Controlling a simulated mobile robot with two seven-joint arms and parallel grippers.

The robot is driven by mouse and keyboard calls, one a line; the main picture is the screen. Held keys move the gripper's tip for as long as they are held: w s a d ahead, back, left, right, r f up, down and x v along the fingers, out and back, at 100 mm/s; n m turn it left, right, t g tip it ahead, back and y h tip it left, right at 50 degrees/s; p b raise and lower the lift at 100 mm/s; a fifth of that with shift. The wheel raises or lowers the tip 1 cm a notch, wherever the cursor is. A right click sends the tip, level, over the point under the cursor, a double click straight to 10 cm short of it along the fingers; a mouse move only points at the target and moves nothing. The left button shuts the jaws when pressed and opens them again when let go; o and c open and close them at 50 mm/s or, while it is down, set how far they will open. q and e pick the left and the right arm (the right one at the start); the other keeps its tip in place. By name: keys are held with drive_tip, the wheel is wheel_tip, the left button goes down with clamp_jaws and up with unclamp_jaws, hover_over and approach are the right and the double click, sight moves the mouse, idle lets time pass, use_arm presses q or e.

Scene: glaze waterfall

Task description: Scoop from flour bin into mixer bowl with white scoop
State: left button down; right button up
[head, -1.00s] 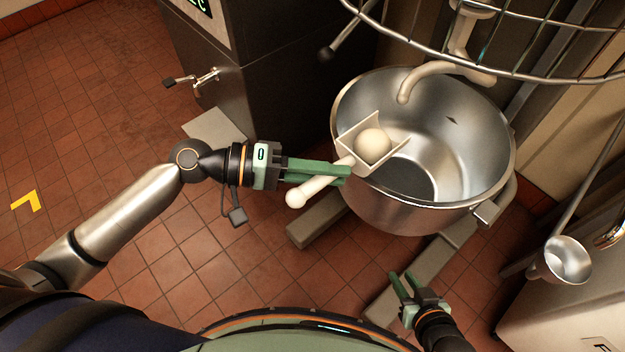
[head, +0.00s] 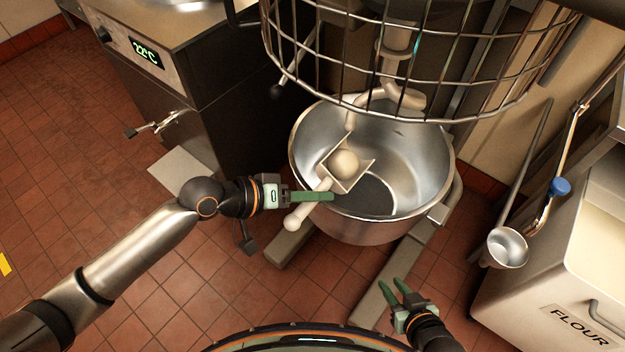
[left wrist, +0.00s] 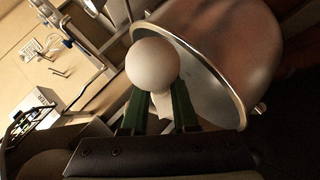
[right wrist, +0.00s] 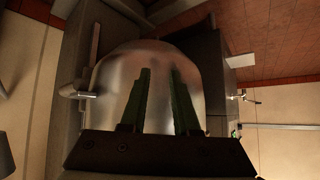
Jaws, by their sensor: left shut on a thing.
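The white scoop (head: 343,180) holds a rounded pale heap of flour (head: 345,163) and sits over the near left part of the steel mixer bowl (head: 430,165). My left gripper (head: 328,197) is shut on the scoop's handle, by the bowl's left rim. In the left wrist view the handle's round end (left wrist: 152,65) shows between the fingers, with the bowl (left wrist: 225,70) behind. My right gripper (head: 396,287) is open and empty, low in front of the bowl. The flour bin (head: 550,290) stands at the right, marked FLOUR.
A wire guard (head: 400,60) and a dough hook (head: 400,97) hang above the bowl's far side. A metal ladle (head: 508,247) hangs by the flour bin. A dark cabinet (head: 225,110) with a tap stands at the back left. Tiled floor is clear at left.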

use_arm(q)
drive_tip(key=shift+d+r+m+y+p, duration=0.1)
drive_tip(key=shift+r+m+y+p, duration=0.25)
drive_tip(key=shift+p, duration=0.6)
drive_tip(key=y+p, duration=0.1)
drive_tip(key=p, duration=0.1)
drive_tip(key=m+t+y+p, duration=0.1)
drive_tip(key=p, duration=0.2)
drive_tip(key=m+t+y+p, duration=0.1)
drive_tip(key=p, duration=0.1)
drive_tip(key=shift+s+d+f+p, duration=0.25)
drive_tip(key=shift+d+f+p, duration=0.05)
drive_tip(key=shift+f+p, duration=0.1)
drive_tip(key=shift+f+m+y+b, duration=0.25)
drive_tip(key=shift+f+b, duration=0.05)
drive_tip(key=shift+b, duration=0.05)
drive_tip(key=shift+f+m+t+y, duration=0.2)
drive_tip(key=shift+m+t+y, duration=0.4)
drive_tip(key=shift+t+y, duration=0.25)
drive_tip(key=shift+w, duration=0.1)
